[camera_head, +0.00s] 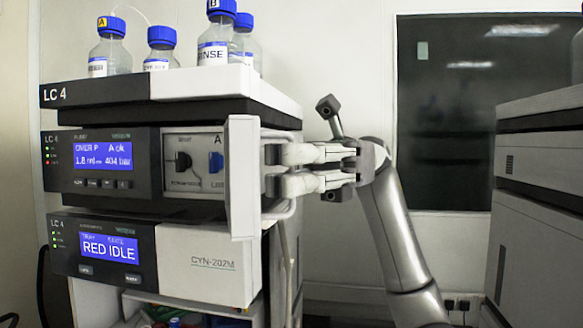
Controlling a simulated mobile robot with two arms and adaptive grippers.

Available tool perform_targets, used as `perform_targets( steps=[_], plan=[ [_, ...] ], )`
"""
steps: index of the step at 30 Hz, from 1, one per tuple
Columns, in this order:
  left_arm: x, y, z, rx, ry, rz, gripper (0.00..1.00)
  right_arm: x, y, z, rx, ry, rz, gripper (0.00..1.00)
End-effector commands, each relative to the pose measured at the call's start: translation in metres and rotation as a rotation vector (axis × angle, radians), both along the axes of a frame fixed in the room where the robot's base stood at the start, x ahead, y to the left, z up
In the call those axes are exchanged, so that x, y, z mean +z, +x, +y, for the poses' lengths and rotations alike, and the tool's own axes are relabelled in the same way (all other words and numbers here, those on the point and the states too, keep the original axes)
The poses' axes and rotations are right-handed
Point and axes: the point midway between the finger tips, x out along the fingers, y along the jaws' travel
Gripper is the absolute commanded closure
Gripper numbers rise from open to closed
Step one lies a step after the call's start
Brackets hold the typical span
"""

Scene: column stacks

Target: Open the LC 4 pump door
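The bay beside the screen (193,160) is exposed and shows a dark fitting and a blue one. A pale bar handle (284,211) is on the door's right face. My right gripper (273,170) is at this handle, its fingers one above the other with a narrow gap. Whether they clamp the bar is unclear. My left gripper is out of view.
Several blue-capped bottles (213,52) stand in the top tray (150,86). A second instrument stack (540,180) stands at the right. Between the stacks is my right arm, before a wall and dark window (445,120).

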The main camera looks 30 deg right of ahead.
Motion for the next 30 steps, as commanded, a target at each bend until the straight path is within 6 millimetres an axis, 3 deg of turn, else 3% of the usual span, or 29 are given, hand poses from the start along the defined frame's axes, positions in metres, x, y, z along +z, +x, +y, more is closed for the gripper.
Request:
perform_targets(
  steps=[1,4,17,30],
  plan=[
    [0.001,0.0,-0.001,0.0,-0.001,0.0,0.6,0.003,0.0,-0.001,-0.003,0.008,0.002,1.0],
    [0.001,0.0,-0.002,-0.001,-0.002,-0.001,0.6,0.003,0.0,-0.001,-0.003,0.008,0.002,0.85],
    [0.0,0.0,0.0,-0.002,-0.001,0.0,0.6,0.001,0.003,-0.006,-0.002,0.001,0.002,0.85],
    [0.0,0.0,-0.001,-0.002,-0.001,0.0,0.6,0.002,0.03,-0.074,-0.003,0.006,0.001,0.85]
  ],
)
